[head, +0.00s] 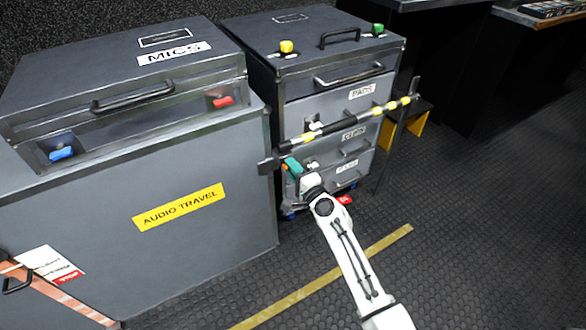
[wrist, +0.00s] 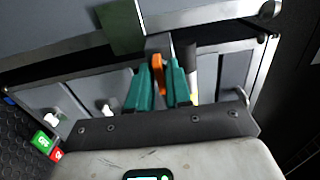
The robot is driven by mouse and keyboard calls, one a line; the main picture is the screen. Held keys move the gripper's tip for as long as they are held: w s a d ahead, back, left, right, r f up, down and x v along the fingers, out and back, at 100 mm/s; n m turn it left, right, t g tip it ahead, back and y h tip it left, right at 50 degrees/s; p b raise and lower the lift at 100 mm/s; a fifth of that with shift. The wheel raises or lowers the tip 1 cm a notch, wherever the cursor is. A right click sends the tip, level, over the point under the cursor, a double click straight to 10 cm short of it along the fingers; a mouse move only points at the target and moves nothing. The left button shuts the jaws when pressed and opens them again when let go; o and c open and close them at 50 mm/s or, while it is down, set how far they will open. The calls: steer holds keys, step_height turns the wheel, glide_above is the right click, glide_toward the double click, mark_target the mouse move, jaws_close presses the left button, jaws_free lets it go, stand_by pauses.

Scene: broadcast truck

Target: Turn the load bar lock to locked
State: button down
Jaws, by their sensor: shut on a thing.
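The load bar (head: 345,126), black with yellow bands, spans across the front of a grey drawer case. Its left end lies near the edge of the big grey case. My gripper (head: 291,165) is at the bar's left end, its teal fingers just below it. In the wrist view, the teal fingers of my gripper (wrist: 158,85) are shut on an orange lever (wrist: 158,72), which appears to be the load bar lock. The lever points roughly along the fingers. Its base and any lock markings are hidden or too small to read.
The big grey case (head: 200,240) with the AUDIO TRAVEL label stands close at left. The drawer case (head: 335,85) stands behind the bar. Green and red tags (wrist: 46,146) show at left in the wrist view. Open ribbed floor (head: 470,220) lies at right.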

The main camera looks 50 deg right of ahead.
steer(key=c, duration=1.2)
jaws_free()
steer(key=shift+c, duration=0.2)
steer(key=v, duration=1.1)
